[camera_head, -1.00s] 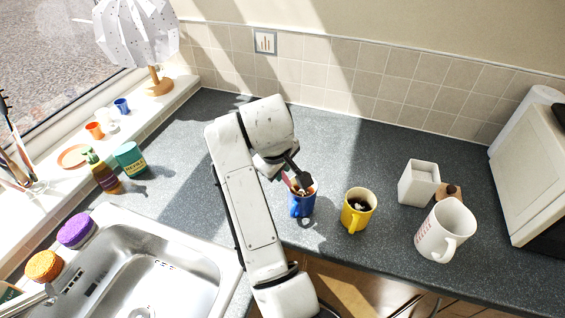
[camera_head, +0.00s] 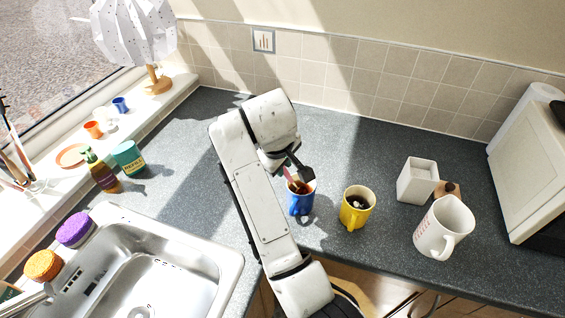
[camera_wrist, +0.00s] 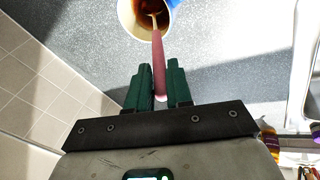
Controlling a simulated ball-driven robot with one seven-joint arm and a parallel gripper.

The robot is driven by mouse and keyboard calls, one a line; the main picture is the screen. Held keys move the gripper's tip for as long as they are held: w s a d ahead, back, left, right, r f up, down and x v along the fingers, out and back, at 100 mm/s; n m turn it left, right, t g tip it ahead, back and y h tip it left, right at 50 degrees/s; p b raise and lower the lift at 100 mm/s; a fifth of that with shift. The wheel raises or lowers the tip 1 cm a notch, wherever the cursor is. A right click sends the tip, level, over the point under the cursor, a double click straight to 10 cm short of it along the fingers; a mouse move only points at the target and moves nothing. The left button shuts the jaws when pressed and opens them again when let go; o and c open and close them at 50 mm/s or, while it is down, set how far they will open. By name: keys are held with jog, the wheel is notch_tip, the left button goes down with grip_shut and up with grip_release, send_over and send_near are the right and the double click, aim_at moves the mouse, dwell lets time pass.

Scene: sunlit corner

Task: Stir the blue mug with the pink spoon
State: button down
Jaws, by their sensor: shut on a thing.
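The blue mug (camera_head: 300,204) stands upright on the dark counter. In the wrist view the mug (camera_wrist: 172,4) is at the top edge, partly cut off, with brown liquid inside. The pink spoon (camera_wrist: 158,62) lies between the two green fingers of my gripper (camera_wrist: 159,88). My gripper is shut on its handle, and the spoon's far end reaches into the mug's liquid. In the head view my gripper (camera_head: 298,175) is just above the mug rim, and the spoon (camera_head: 289,175) is mostly hidden by it.
A yellow mug (camera_head: 356,212) with dark liquid stands right of the blue mug. The sink (camera_head: 165,265) is at the left. The counter behind the mugs is clear.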

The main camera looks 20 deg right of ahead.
dwell(0.3)
jog(key=a+r, duration=0.4)
jog(key=r, duration=0.5)
jog(key=shift+w, duration=0.15)
dwell(0.6)
jog(key=shift+r, duration=0.1)
dwell(0.6)
jog(key=shift+r, duration=2.5)
